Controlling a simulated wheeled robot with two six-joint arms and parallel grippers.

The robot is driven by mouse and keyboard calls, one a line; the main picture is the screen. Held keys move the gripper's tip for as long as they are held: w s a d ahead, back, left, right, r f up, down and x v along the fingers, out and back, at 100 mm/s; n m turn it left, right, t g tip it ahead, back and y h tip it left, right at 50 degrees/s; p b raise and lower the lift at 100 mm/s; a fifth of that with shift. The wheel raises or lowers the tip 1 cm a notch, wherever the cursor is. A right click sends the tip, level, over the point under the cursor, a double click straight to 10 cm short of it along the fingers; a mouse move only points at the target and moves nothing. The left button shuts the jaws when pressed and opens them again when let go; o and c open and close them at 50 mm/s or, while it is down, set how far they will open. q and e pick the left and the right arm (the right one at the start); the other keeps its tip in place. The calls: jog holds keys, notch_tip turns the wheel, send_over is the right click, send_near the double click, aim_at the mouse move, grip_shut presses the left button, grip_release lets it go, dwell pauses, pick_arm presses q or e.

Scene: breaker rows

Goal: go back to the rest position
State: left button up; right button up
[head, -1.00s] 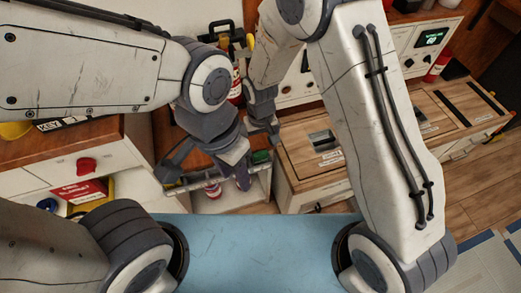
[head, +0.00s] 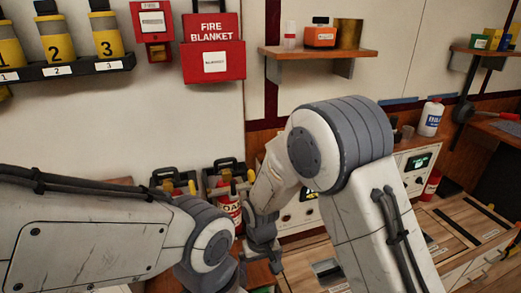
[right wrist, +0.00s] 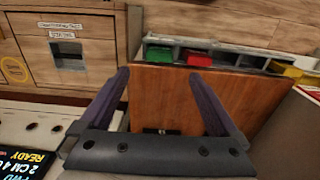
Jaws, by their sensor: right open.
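My right gripper (head: 266,248) hangs low at the centre of the head view, in front of the cabinets, partly covered by my own arm links. In the right wrist view its two dark fingers (right wrist: 160,78) are spread apart with nothing between them. Beyond the fingers is a wooden panel (right wrist: 165,100). A green block (right wrist: 160,55), a red block (right wrist: 200,59) and a yellow block (right wrist: 286,70) sit along a grey strip at its far edge. My left arm reaches in from the left of the head view, and its gripper is below the picture edge.
A fire blanket box (head: 213,60) and numbered yellow cylinders (head: 57,45) are on the wall. A shelf (head: 318,52) is at upper centre. A white bottle (head: 430,118) stands on the right cabinet. A wooden drawer front (right wrist: 70,55) is at left in the wrist view.

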jog(key=s+d+r+n+y, duration=0.1)
jog(key=s+d+r+n, duration=0.1)
jog(key=s+r, duration=0.75)
jog(key=s+d+r+n, duration=0.2)
jog(key=s+d+r, duration=0.1)
jog(key=s+r, duration=0.65)
notch_tip(320, 180, up, 10)
jog(key=s+p, duration=0.1)
jog(key=p, duration=1.1)
jog(key=shift+f, duration=0.2)
jog(key=shift+a, duration=0.1)
